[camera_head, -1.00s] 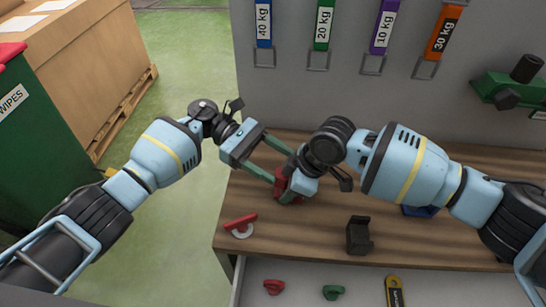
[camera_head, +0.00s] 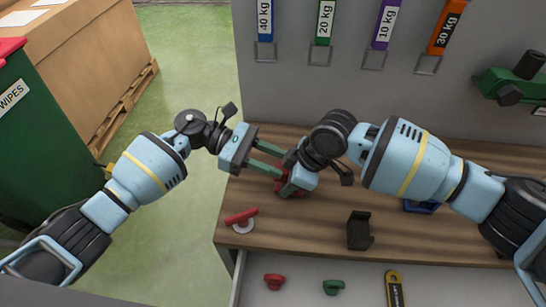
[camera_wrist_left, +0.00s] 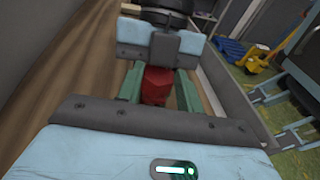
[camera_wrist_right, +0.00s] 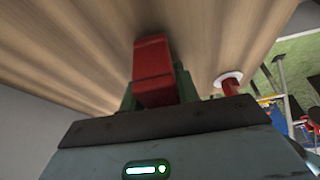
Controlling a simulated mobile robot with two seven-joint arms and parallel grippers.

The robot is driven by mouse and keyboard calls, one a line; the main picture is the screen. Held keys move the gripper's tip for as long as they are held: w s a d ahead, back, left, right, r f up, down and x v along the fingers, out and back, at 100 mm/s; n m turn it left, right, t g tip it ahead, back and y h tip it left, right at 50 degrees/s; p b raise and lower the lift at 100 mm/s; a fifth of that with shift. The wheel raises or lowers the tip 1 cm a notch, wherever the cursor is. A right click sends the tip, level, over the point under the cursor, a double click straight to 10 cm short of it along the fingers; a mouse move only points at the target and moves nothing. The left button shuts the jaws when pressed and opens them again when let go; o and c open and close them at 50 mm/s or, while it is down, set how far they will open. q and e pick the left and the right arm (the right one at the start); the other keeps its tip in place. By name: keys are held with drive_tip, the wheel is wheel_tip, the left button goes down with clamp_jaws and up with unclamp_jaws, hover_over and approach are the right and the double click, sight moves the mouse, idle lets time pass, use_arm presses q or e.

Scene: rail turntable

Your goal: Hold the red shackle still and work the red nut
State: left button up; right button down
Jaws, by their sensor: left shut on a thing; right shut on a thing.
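The red shackle (camera_head: 288,192) stands on the wooden bench, largely hidden by my grippers in the head view. In the right wrist view it is a red block (camera_wrist_right: 153,72) between the fingers. My right gripper (camera_head: 294,187) reaches over it from the right and is shut on it. My left gripper (camera_head: 279,169) comes in from the left, its green fingers shut on a red faceted piece (camera_wrist_left: 155,86), apparently the red nut. The fingers hide where nut and shackle meet. The two grippers are very close together.
A red handle on a white disc (camera_head: 241,219) lies near the bench's left edge. A black holder (camera_head: 359,232) stands front right. An open drawer below holds a red part (camera_head: 274,282), a green part (camera_head: 333,287) and a yellow-black tool (camera_head: 394,290).

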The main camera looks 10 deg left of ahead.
use_arm(q)
drive_tip(key=n+t, duration=0.2)
drive_tip(key=t, duration=0.1)
drive_tip(key=n+t, duration=0.1)
drive_tip(key=shift+s+r+t+h, duration=0.3)
drive_tip(key=shift+s, duration=0.1)
